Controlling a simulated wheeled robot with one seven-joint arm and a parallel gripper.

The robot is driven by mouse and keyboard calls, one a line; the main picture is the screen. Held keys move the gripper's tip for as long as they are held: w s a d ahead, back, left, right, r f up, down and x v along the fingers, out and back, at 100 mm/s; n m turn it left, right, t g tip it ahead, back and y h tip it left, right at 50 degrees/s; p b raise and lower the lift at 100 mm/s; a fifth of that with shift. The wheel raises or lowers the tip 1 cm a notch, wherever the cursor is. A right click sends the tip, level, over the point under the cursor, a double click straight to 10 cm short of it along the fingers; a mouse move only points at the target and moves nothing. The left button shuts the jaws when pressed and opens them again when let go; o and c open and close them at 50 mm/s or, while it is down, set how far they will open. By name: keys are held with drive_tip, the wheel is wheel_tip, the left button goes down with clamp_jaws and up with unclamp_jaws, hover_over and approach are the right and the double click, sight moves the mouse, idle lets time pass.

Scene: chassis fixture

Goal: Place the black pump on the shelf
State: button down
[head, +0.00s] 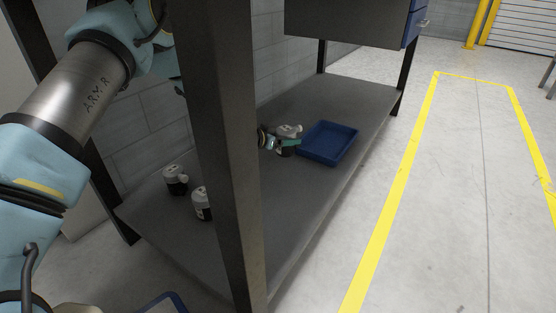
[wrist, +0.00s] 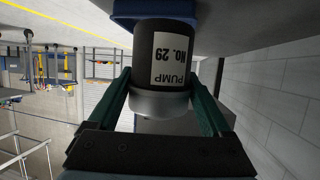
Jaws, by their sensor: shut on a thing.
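The black pump (head: 287,152) has a black body, a pale grey top and a white label reading "PUMP No. 29" in the wrist view (wrist: 165,45). My gripper (head: 284,142) is shut on it, with a green finger on each side. The pump is upright over the grey lower shelf (head: 290,195), just left of the blue tray. I cannot tell whether its base touches the shelf. The metal post hides part of my arm behind it. In the wrist view the picture is upside down and the shelf (wrist: 235,20) runs along the top.
A blue tray (head: 351,145) lies on the shelf right beside the pump. Two similar black-and-white bottles (head: 175,180) (head: 202,205) stand on the shelf's left part. A dark metal post (head: 225,150) stands in front. The shelf's far right end is clear.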

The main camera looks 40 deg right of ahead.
wheel_tip(320, 180, down, 10)
drive_tip(key=b, duration=0.4)
drive_tip(key=shift+d+r, duration=0.1)
unclamp_jaws()
drive_tip(key=p+v, duration=0.4)
drive_tip(key=v, duration=0.8)
